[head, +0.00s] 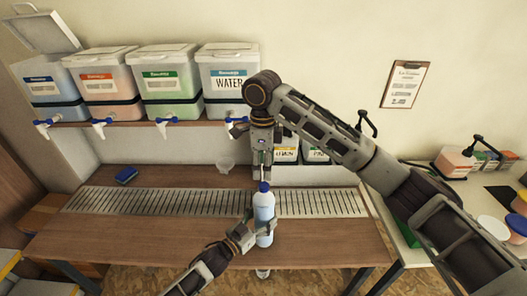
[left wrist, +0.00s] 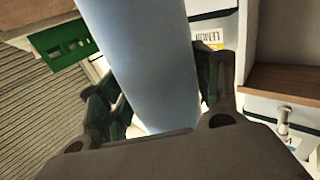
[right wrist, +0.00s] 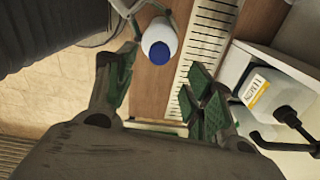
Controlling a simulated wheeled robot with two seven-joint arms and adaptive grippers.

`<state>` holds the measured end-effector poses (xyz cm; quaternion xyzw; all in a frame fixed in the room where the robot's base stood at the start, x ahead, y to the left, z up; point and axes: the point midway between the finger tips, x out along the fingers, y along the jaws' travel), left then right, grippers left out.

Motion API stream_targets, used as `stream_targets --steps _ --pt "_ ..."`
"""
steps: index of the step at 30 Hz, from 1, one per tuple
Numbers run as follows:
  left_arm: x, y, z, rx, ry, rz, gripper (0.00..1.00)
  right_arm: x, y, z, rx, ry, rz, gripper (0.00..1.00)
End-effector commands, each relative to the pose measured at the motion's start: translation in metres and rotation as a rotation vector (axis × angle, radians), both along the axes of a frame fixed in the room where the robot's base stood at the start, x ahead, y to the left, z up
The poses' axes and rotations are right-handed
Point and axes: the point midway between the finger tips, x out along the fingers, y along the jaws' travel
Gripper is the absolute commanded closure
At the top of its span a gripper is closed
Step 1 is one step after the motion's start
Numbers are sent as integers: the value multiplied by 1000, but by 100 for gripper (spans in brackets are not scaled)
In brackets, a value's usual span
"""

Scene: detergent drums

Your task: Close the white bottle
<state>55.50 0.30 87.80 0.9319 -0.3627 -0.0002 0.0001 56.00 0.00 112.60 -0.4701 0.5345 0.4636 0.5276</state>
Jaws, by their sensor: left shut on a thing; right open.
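My left gripper (head: 254,238) is shut around the bottle's body. In the left wrist view the pale bottle (left wrist: 148,65) fills the space between the fingers. My right gripper (head: 264,172) points down just above the cap, with its fingers open. In the right wrist view the blue cap (right wrist: 159,53) shows beyond the open fingers and apart from them.
Several labelled drums with taps, one marked WATER (head: 229,82), stand on a shelf behind. A slatted metal grate (head: 130,201) runs along the table. A side counter (head: 415,258) stands at right.

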Motion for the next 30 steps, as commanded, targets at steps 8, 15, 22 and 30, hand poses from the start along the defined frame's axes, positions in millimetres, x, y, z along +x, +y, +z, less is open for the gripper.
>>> stream_targets --steps 8,15,22,30 --pt "0 0 -1 0 1 0 100 1 0 25 0 -3 -1 47" --pt "0 0 0 0 1 0 100 0 1 41 0 -1 0 47" --pt "0 0 0 0 1 0 100 0 1 47 0 0 -1 47" --pt "0 0 0 0 1 0 35 0 1 47 0 0 -1 47"
